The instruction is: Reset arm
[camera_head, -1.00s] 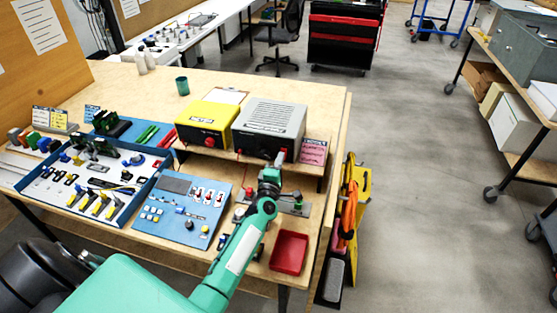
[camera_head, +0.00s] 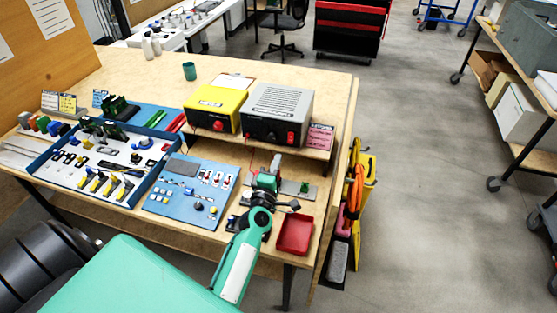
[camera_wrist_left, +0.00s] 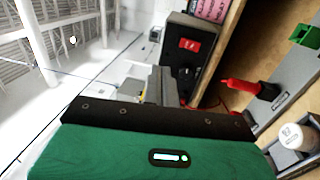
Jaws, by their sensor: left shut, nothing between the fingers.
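My left gripper (camera_head: 277,160) is in front of the grey box (camera_head: 277,112) at the table's right end. Its jaws are shut and empty. In the left wrist view, the closed fingers (camera_wrist_left: 166,85) point toward the dark front panel, with a gap seeming to lie between. A red switch (camera_head: 291,137) on that panel is uncovered; it also shows in the left wrist view (camera_wrist_left: 190,44). My right gripper is in neither view.
A yellow box (camera_head: 213,108) stands left of the grey one. A blue panel (camera_head: 187,196), a blue-rimmed parts tray (camera_head: 130,203) and an empty red bin (camera_head: 294,235) are near the front edge. A red-tipped part (camera_wrist_left: 245,88) is close to the gripper's right side.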

